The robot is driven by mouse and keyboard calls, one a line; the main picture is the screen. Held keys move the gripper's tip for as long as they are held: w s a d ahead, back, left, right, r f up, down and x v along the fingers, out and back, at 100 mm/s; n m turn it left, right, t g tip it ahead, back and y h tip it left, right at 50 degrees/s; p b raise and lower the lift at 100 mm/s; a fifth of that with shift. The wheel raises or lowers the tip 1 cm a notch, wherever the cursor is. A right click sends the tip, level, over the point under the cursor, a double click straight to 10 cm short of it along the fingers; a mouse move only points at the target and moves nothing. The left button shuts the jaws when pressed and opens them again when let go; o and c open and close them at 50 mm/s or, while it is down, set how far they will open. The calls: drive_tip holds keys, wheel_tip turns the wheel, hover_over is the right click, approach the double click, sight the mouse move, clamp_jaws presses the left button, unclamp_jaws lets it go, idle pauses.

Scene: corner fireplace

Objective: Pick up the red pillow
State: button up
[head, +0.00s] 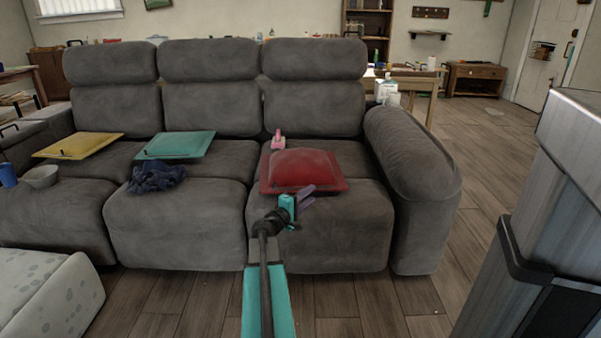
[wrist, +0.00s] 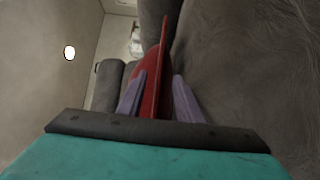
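The red pillow (head: 300,168) lies flat on the right seat of the grey sofa, its middle bulging up. My gripper (head: 308,196) is at the pillow's front right edge, with its purple fingers apart. In the wrist view, the pillow (wrist: 155,85) shows edge-on between the two fingers of my gripper (wrist: 160,98). A narrow gap shows beside the right finger; whether the left finger touches the pillow I cannot tell.
A pink bottle (head: 278,140) stands just behind the pillow. The sofa's right armrest (head: 415,150) rises to the right. A teal pillow (head: 177,145), a dark blue cloth (head: 157,178) and a yellow pillow (head: 78,146) lie to the left. A grey ottoman (head: 50,300) is at front left.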

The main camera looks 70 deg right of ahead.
sight(316, 191)
drive_tip(key=b+x, duration=0.1)
drive_tip(key=x, duration=0.2)
drive_tip(key=shift+s+d+b, duration=0.15)
drive_tip(key=shift+s+b, duration=0.2)
drive_tip(key=shift+b, duration=0.05)
drive_tip(key=shift+x, duration=0.9)
drive_tip(key=shift+r, duration=0.1)
clamp_jaws()
